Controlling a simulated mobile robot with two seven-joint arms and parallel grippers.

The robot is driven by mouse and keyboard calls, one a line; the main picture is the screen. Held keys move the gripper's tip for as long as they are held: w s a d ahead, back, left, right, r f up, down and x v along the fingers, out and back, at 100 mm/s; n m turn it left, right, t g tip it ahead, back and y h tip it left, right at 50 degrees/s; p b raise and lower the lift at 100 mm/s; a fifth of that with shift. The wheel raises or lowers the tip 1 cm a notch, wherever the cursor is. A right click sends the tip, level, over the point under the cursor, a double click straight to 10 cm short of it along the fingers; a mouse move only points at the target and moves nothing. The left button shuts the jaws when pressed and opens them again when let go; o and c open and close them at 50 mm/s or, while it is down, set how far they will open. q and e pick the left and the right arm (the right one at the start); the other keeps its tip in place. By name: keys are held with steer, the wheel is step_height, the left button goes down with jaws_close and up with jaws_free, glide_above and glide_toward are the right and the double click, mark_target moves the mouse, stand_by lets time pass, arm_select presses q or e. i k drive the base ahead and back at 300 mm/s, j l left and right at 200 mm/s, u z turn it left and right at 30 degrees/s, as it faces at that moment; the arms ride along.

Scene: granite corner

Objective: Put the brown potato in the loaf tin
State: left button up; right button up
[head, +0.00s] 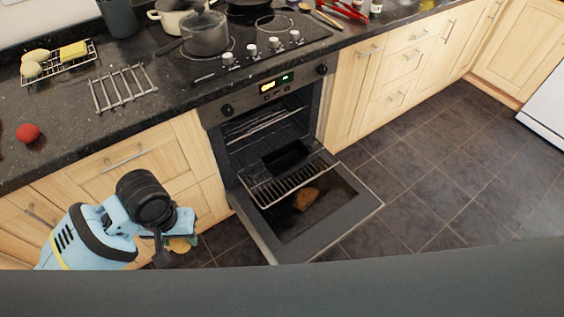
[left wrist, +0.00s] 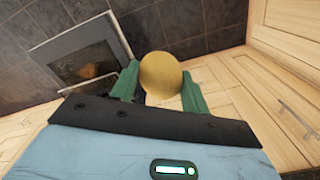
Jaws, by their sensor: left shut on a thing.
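My left gripper (head: 177,241) is in front of the cupboards, left of the open oven. In the left wrist view its green fingers (left wrist: 160,88) are closed on a rounded yellow-brown potato (left wrist: 161,74). In the head view only a small part of the potato (head: 179,246) shows below the gripper; the rest is hidden. The loaf tin appears to be the dark tin (head: 288,158) on the oven's pulled-out rack, to the right of and beyond the gripper. Its inside is too dark to make out. My right gripper is not in view.
The oven door (head: 359,206) hangs open, with a brown patch on its glass. The wire shelf (head: 290,187) juts over it. The counter above holds a red ball-like item (head: 28,133), an empty metal rack (head: 122,88), a wire rack with yellow items (head: 58,62) and a pot (head: 206,36).

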mark_target(277, 167)
steer(key=i+l, duration=0.2)
steer(key=l, duration=0.15)
steer(key=i+l+u, duration=0.1)
steer(key=l, duration=0.25)
steer(key=i+l, duration=0.25)
steer(key=i+l+u, duration=0.15)
steer(key=l, duration=0.3)
steer(key=i+l, duration=0.2)
steer(key=l, duration=0.2)
steer(key=i+l+u, duration=0.1)
steer(key=l, duration=0.25)
steer(key=i+l, duration=0.2)
steer(key=l, duration=0.2)
steer(key=i+l+u, duration=0.1)
steer(key=l, duration=0.3)
